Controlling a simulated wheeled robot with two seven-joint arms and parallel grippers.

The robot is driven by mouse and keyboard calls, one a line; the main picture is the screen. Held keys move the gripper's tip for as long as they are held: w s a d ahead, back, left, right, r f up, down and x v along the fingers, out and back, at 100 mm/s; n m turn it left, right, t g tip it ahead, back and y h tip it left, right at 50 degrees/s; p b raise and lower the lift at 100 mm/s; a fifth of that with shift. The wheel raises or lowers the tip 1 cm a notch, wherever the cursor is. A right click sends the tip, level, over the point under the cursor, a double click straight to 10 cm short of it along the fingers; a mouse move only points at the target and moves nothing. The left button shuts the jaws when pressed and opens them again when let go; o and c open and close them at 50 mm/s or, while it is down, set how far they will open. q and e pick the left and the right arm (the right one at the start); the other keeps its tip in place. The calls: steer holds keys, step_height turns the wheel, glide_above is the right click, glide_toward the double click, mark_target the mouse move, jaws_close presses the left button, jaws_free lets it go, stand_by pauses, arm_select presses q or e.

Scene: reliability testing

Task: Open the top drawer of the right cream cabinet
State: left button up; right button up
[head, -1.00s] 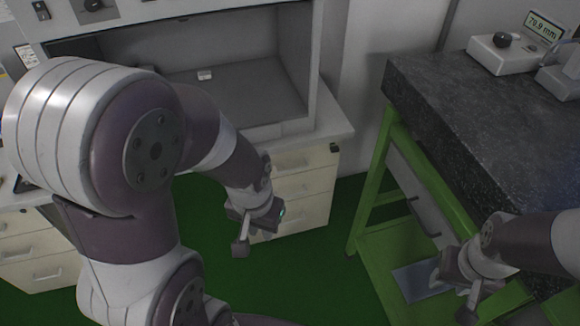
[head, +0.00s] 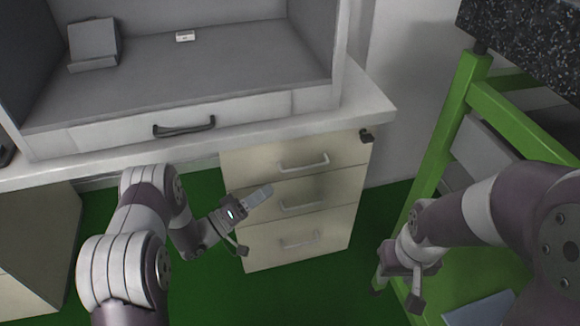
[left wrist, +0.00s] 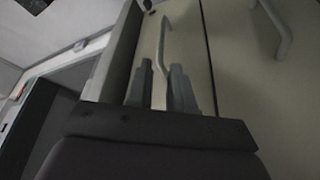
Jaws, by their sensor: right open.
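The right cream cabinet (head: 235,163) has three drawers stacked under the worktop. Its top drawer (head: 345,152) looks closed and has a pale bar handle (head: 304,164). My left gripper (head: 262,192) is in front of the cabinet, left of the handles. In the left wrist view, its two dark fingers (left wrist: 161,88) are apart, and the top drawer's handle (left wrist: 163,45) lines up with the gap between them. I see no clear contact with the handle. My right gripper (head: 402,292) is open and empty, low beside the green frame.
The worktop edge (head: 380,105) overhangs the drawers, with a dark lock (head: 366,135) at the top drawer's right corner. The middle drawer (head: 345,190) has its own handle. A green table frame (head: 440,140) stands at right. Green floor lies between.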

mark_target(301, 168)
arm_select(q)
steer(key=b+x, duration=0.1)
steer(key=x, duration=0.2)
steer(key=b+x, duration=0.1)
steer(key=x, duration=0.3)
steer(key=b+x, duration=0.1)
steer(key=x, duration=0.3)
steer(key=shift+w+d+f, duration=0.1)
steer(key=shift+f, duration=0.15)
steer(key=shift+w+d+r, duration=0.2)
steer(key=shift+w+d, duration=0.05)
steer(key=shift+d, duration=0.05)
jaws_close()
